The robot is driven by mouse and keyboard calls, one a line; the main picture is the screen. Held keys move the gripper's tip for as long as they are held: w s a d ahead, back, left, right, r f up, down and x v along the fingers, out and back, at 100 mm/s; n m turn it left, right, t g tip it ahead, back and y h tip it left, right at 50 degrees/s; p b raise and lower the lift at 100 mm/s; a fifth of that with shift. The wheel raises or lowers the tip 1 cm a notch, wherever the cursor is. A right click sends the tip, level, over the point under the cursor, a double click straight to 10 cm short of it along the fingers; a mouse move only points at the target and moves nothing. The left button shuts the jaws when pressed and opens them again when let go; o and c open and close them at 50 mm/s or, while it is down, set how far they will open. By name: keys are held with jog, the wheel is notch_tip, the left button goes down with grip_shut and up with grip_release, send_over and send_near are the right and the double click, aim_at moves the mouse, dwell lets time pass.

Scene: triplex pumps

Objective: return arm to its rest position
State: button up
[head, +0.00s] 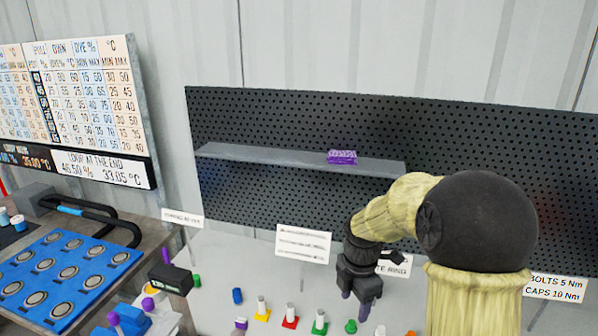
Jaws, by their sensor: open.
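My gripper (359,299) hangs at the end of my bent arm, right of the middle in the head view, pointing down over the pale work surface (225,265). Its dark fingers are apart, and I see nothing held between them. My arm's pale yellow links and large black joint fill the lower right and hide part of the surface and the pegboard behind.
Small coloured parts (290,317) stand on the surface below. A blue tray (60,275) lies at left. White label cards (303,244) stand behind the parts.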

jog(key=s+f+m+t, duration=0.1)
jog(key=s+m+t, duration=0.1)
jog(key=s+m, duration=1.1)
jog(key=m, duration=0.9)
jog(key=shift+s, duration=0.4)
jog(key=shift+d, duration=0.1)
